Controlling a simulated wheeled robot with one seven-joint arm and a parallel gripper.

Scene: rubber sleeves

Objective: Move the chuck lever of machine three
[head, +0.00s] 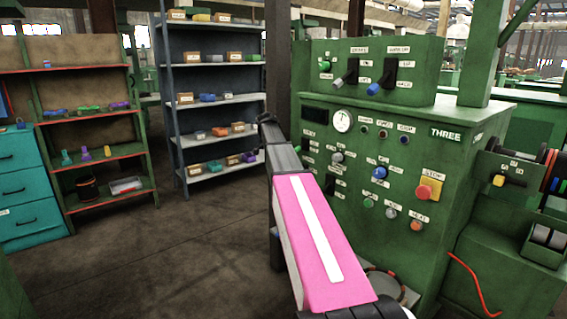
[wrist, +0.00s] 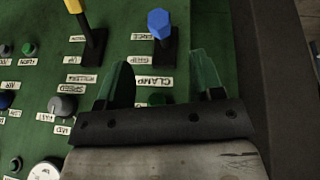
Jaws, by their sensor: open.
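Machine three (head: 455,150) is the green cabinet marked THREE, on the right in the head view. Its upper panel has a lever with a grey-looking knob (head: 338,82) and a lever with a blue knob (head: 374,89); I cannot read which label says chuck. My gripper (wrist: 165,75) is open and empty in the wrist view. A blue-knobbed lever (wrist: 159,24) stands past the gap between the fingers, apart from them, beside labels like CLAMP and GRIP. A yellow-knobbed lever (wrist: 75,6) is to its left. I cannot match this panel to the head view.
A gauge (head: 342,121), several knobs and a red stop button (head: 425,191) sit on the lower panel. A grey shelf (head: 215,112) and a teal drawer unit (head: 22,190) stand to the left. The floor (head: 130,245) between is clear.

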